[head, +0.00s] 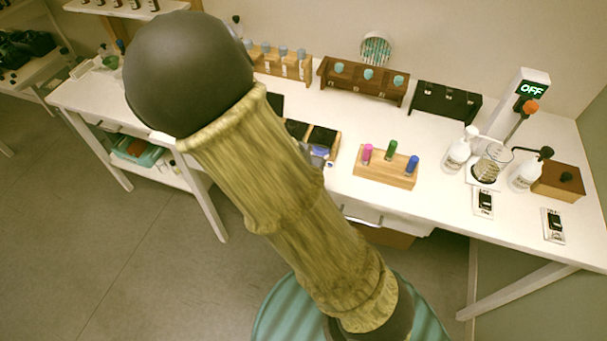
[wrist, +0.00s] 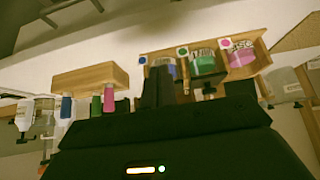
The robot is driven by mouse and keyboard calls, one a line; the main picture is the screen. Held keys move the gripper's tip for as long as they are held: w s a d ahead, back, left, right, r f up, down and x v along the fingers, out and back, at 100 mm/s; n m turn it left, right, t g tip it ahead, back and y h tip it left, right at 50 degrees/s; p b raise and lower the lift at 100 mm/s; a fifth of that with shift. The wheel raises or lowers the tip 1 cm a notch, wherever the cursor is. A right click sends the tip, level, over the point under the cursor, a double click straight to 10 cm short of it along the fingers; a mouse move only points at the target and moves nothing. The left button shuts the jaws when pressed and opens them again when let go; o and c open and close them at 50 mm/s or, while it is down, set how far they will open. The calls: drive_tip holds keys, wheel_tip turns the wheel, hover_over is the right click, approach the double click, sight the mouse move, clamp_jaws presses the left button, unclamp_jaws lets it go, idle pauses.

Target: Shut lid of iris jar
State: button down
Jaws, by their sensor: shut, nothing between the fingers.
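In the wrist view, which appears upside down, three jars sit in a wooden rack (wrist: 262,52): a blue-violet jar (wrist: 168,68), a green jar (wrist: 203,64) and a pink jar (wrist: 240,55), each beside a coloured dot. Their labels are too blurred to read, so I cannot tell for sure which is iris. My gripper (wrist: 159,78) is shut and empty, its fingertips in front of the blue-violet jar and partly hiding it; contact is unclear. In the head view, my arm hides the gripper and part of the jar rack (head: 335,148), where dark lids (head: 322,138) appear raised.
A wooden block (head: 385,172) with pink, green and blue tubes stands right of the jars. White pump bottles (head: 456,156), a glass beaker (head: 490,163) and a brown box (head: 558,181) stand farther right. Racks (head: 362,83) line the back.

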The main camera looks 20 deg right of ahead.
drive_tip(key=shift+s+a+f+b, duration=0.3)
drive_tip(key=shift+s+a+b, duration=0.15)
drive_tip(key=shift+b, duration=0.45)
drive_tip(key=shift+s, duration=0.1)
drive_tip(key=s+a+r+n+g+y, duration=0.1)
drive_tip(key=s+r+n+g+y, duration=0.2)
drive_tip(key=s+r+n, duration=0.3)
drive_tip(key=shift+s+a+n+y+p, duration=0.45)
drive_tip(key=shift+s+n+y, duration=0.35)
drive_tip(key=shift+n, duration=0.1)
drive_tip(key=shift+w, duration=0.15)
idle(0.9)
